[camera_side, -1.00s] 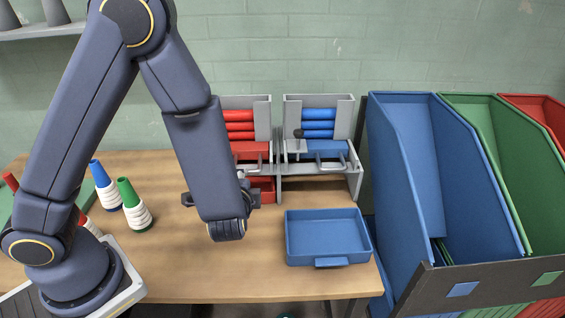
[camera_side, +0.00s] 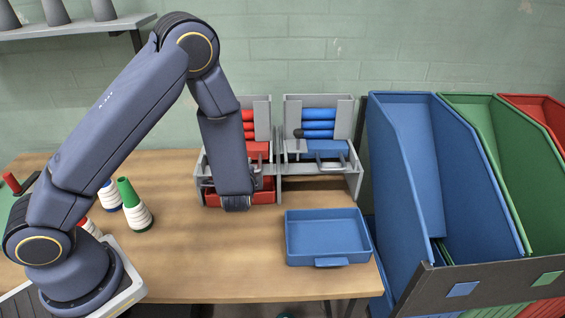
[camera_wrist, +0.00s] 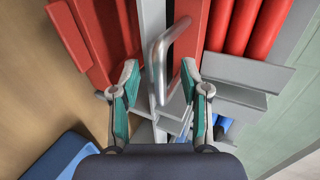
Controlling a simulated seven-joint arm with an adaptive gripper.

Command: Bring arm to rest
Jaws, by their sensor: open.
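My gripper (camera_wrist: 160,88) is open in the wrist view, with its two teal-padded fingers spread apart and nothing held between them. A silver bar handle (camera_wrist: 160,52) on the red rack lies beyond the fingertips; I cannot tell the exact gap. In the side view my gripper is hidden behind my forearm, which hangs down in front of the red rack (camera_side: 262,103). My upper arm slants up to a high elbow.
A blue rack (camera_side: 318,129) stands right of the red one. An empty blue tray (camera_side: 325,236) sits at the table's front right. Thread cones (camera_side: 135,206) stand at left. Tall blue (camera_side: 400,170), green and red bins are at right. The front-middle table is clear.

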